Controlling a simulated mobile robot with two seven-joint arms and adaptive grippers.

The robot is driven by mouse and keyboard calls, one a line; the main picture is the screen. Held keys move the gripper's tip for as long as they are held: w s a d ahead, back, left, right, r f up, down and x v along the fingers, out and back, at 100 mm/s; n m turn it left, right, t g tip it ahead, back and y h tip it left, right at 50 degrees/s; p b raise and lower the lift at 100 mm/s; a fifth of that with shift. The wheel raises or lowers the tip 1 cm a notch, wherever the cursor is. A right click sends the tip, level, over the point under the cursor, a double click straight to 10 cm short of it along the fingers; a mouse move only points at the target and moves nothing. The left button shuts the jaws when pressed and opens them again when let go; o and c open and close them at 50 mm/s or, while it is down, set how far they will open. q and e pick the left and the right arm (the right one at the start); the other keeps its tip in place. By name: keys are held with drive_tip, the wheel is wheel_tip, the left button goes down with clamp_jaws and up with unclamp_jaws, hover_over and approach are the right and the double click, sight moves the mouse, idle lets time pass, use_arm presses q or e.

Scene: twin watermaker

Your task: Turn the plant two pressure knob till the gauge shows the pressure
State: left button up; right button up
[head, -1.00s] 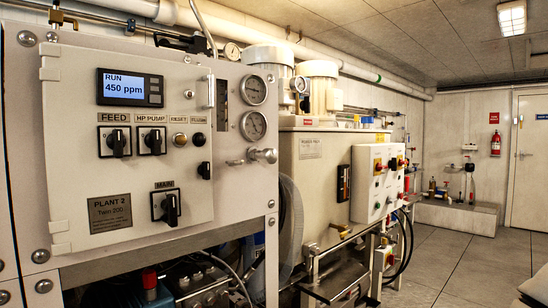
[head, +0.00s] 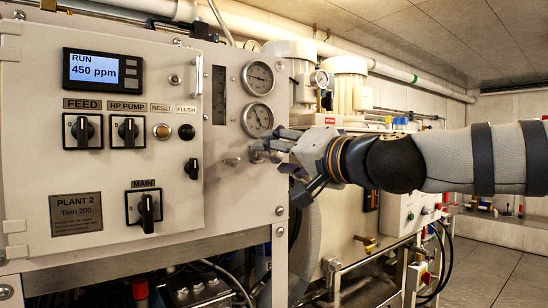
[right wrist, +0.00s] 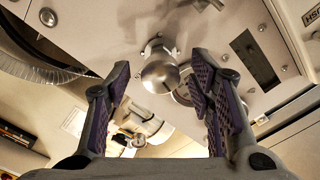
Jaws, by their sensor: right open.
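The silver round pressure knob (right wrist: 160,74) sticks out of the plant two panel (head: 100,185), below two round dial gauges. In the head view it is mostly hidden behind my gripper fingers. The upper gauge (head: 257,78) is clear to see, and the lower gauge (head: 257,120) is just above my fingers; their readings are too small to tell. My right gripper (head: 276,163) is open in front of the knob. In the right wrist view the knob appears between the two fingertips of the gripper (right wrist: 160,71), with gaps on both sides. My left gripper is not in view.
Left of the gauges are a display (head: 101,78) reading RUN 450 ppm, black FEED (head: 83,131), HP PUMP (head: 128,131) and MAIN (head: 146,207) switches. A corrugated hose (head: 303,240) hangs below my gripper.

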drive_tip(key=shift+x, duration=0.8)
drive_tip(key=shift+c, duration=0.4)
clamp_jaws()
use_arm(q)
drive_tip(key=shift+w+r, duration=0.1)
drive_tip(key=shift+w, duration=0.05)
use_arm(e)
drive_tip(key=shift+m, duration=0.3)
